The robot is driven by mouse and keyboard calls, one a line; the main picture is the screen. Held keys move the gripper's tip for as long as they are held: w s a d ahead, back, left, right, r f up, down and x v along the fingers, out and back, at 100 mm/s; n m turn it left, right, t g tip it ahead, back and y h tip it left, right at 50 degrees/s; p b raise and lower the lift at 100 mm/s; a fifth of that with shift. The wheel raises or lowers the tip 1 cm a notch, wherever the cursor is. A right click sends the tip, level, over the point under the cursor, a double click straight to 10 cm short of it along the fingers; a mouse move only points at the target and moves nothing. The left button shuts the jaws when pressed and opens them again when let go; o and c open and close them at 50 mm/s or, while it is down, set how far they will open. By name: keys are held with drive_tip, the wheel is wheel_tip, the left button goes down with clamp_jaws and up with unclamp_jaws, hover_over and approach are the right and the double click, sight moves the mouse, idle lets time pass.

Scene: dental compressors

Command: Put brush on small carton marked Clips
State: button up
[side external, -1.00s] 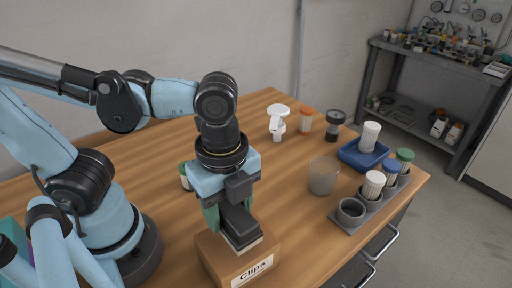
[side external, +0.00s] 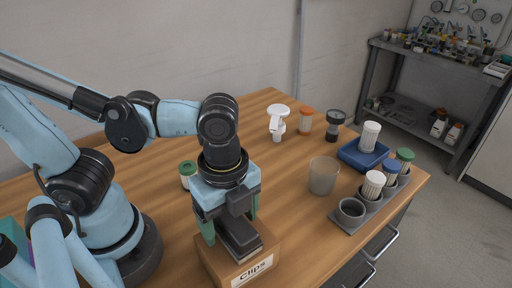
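The small carton marked Clips (side external: 252,270) is a brown box at the table's near edge, with its white label facing the camera. The brush (side external: 243,238) is a dark block with a pale strip along its lower edge. It lies on the carton's top, apparently resting there. My gripper (side external: 232,222) is directly above the carton, with its green fingers spread on either side of the brush. The left finger shows a gap from the brush. The right finger is partly hidden behind the gripper body and brush.
A green-lidded jar (side external: 187,174) stands just behind my gripper. A translucent cup (side external: 323,176) is to the right, near a grey holder (side external: 346,222) with several containers and a blue tray (side external: 352,157). Behind are a white object (side external: 277,122), an orange-capped bottle (side external: 305,122) and a dark item (side external: 335,125).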

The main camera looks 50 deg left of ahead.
sight(229, 214)
drive_tip(key=shift+r, duration=0.15)
wheel_tip(229, 214, up, 12)
drive_tip(key=w+a+f+n+t, duration=0.7)
drive_tip(key=w+a+n, duration=0.4)
drive_tip(key=n, duration=0.7)
drive_tip(key=shift+a+f, duration=0.15)
drive_tip(key=shift+a, duration=0.8)
